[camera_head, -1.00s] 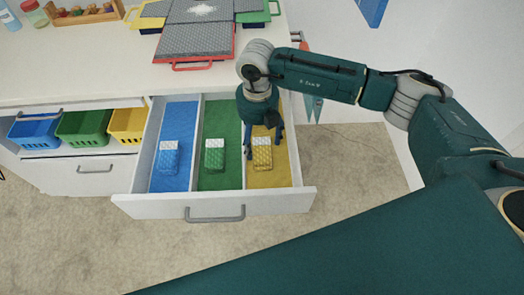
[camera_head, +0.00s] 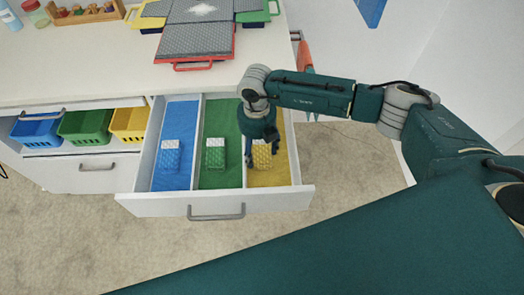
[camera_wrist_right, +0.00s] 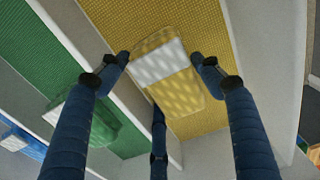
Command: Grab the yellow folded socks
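The yellow folded socks (camera_head: 262,157), with a white band at one end, lie on the yellow lining of the open drawer's right compartment. My right gripper (camera_head: 262,155) reaches down into that compartment over them. In the right wrist view the socks (camera_wrist_right: 182,78) show between the spread fingers of the gripper (camera_wrist_right: 160,62). The two upper fingertips are on either side of the socks and a third finger is below. The gripper is open; whether any finger touches the socks I cannot tell. My left gripper is not in view.
Blue socks (camera_head: 171,157) and green socks (camera_head: 215,156) lie in the neighbouring compartments. Dividers and the drawer front (camera_head: 220,203) bound the space. The table top (camera_head: 80,65) overhangs behind, with trays on it. Blue, green and yellow baskets (camera_head: 128,122) sit in the shelf at left.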

